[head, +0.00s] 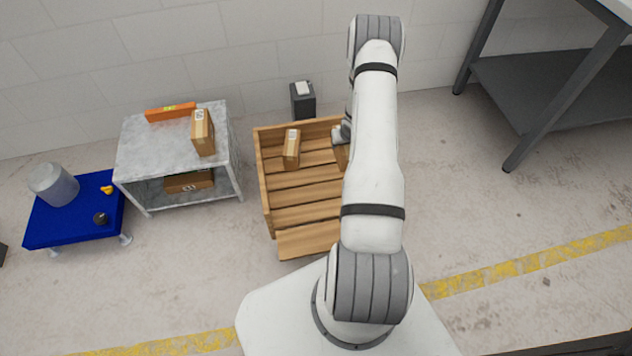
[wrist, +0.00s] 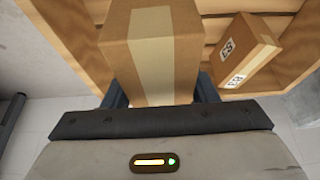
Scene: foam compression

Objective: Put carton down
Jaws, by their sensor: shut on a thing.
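My gripper (wrist: 161,92) is shut on a brown carton (wrist: 152,45) with a pale tape strip, one dark finger on each side. In the head view the held carton (head: 341,158) shows only as a sliver beside my arm, at the right part of the wooden crate (head: 263,190). My arm hides the rest of it and the crate's right side. I cannot tell whether the carton touches the crate's slatted floor. Another carton (head: 291,150) stands inside the crate at the back left; it also shows in the wrist view (wrist: 245,52), apart from the held one.
A grey table (head: 135,150) left of the crate bears a carton (head: 203,133) and an orange box (head: 170,112); another carton (head: 188,181) lies on its lower shelf. A blue platform (head: 75,228) stands further left. A dark bin (head: 303,100) is behind the crate.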

